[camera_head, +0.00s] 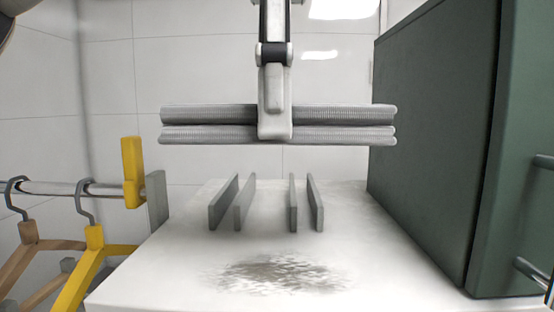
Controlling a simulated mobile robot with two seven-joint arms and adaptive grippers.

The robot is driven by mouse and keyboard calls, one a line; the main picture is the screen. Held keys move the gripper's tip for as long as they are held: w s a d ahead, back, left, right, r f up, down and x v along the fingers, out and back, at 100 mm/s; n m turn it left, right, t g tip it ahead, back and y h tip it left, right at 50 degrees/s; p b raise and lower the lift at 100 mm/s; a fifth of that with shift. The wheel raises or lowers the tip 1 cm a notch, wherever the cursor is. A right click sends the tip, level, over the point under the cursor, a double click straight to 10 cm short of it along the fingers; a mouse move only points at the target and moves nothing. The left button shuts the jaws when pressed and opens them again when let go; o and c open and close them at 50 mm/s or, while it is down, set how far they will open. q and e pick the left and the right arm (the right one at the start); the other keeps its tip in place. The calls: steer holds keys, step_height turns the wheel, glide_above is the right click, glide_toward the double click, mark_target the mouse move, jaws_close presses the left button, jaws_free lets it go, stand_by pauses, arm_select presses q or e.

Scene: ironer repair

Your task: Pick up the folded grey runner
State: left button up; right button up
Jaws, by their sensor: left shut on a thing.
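The folded grey runner (210,125) is a ribbed, two-layer bundle lying level across the upper middle of the head view. My left gripper (275,128) comes down from the top and is shut on the runner near its middle. The gripper's pale finger covers part of the runner's front. The runner shows above the white worktop (140,270), with the wall visible between them. My right gripper is not in view.
Several upright grey plates (243,203) stand on the worktop below the runner, with a dark rough patch (280,274) in front. A tall green cabinet (440,130) stands close at right. At left are a rail (60,188), a yellow bracket (132,172) and hangers (85,265).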

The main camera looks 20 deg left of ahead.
arm_select(q)
steer(key=shift+r, duration=2.65)
